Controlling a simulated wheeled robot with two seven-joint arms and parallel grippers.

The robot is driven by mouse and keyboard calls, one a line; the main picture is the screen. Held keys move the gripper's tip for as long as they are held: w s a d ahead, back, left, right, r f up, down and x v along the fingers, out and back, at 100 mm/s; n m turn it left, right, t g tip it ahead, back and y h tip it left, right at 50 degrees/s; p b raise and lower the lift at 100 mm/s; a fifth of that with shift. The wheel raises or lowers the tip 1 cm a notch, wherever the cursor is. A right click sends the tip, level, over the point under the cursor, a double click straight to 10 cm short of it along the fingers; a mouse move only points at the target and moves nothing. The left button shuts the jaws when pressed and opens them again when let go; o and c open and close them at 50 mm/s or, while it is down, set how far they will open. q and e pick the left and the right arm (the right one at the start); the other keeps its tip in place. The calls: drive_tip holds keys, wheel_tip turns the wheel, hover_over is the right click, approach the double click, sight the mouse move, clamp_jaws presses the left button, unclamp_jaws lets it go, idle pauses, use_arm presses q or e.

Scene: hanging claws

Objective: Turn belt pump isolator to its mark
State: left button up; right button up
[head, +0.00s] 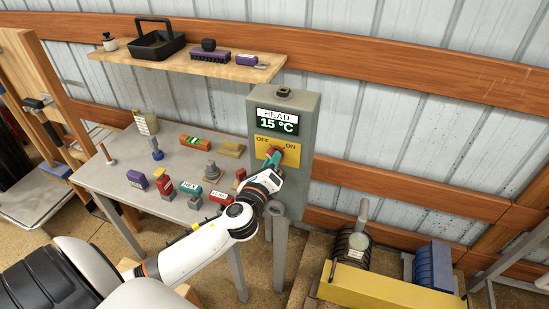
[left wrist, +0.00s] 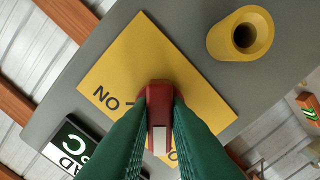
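The grey panel box (head: 315,120) carries a yellow plate (head: 266,140) marked OFF on the left and ON on the right. A red knob (head: 293,153) sits on this plate. In the left wrist view the red knob (left wrist: 158,88) stands between my two green fingers, which lie against its sides. A white stripe on the knob points down, towards the partly hidden letter O (left wrist: 173,155); the ON lettering (left wrist: 107,98) is at the left. My left gripper (head: 273,157) reaches the plate from the lower left and hides part of it. My right gripper is not seen.
A screen (head: 277,121) above the plate reads HEAD 15 °C. A yellow hollow cylinder (left wrist: 240,34) sticks out beside the plate. A grey workbench (head: 110,178) with several loose parts stands left of the box. A shelf (head: 190,64) hangs above the bench.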

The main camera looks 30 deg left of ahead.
use_arm(q)
clamp_jaws()
drive_tip(key=m+p, duration=0.4)
drive_tip(key=m, duration=0.2)
idle(0.4)
